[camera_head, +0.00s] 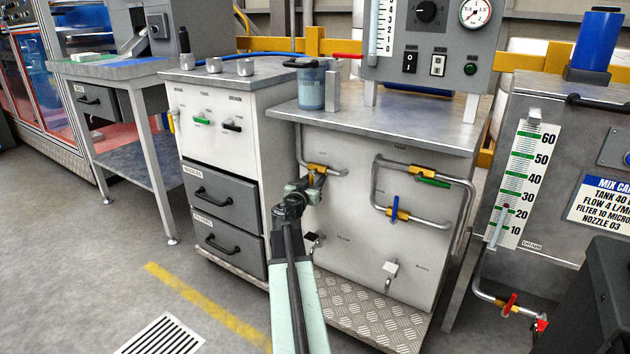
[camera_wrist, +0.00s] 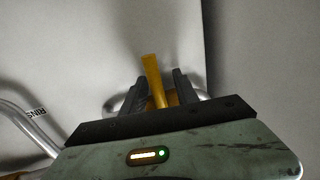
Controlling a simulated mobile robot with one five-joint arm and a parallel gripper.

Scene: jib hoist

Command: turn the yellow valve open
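The yellow valve handle (camera_wrist: 154,80) stands up between the two fingers of my gripper (camera_wrist: 160,88) in the wrist view, tilted slightly left. The fingers are open around it, with a small gap on each side. In the head view, my gripper (camera_head: 311,184) is up against the pipe valve with the brass-yellow body (camera_head: 319,169) on the front of the white cabinet. My gripper and arm hide most of the handle there.
To the right on the same panel are a green-handled valve (camera_head: 433,182) and a blue-handled valve (camera_head: 395,208) on bent pipes. A drawer cabinet (camera_head: 226,205) stands to the left. A treadplate step (camera_head: 375,325) runs below.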

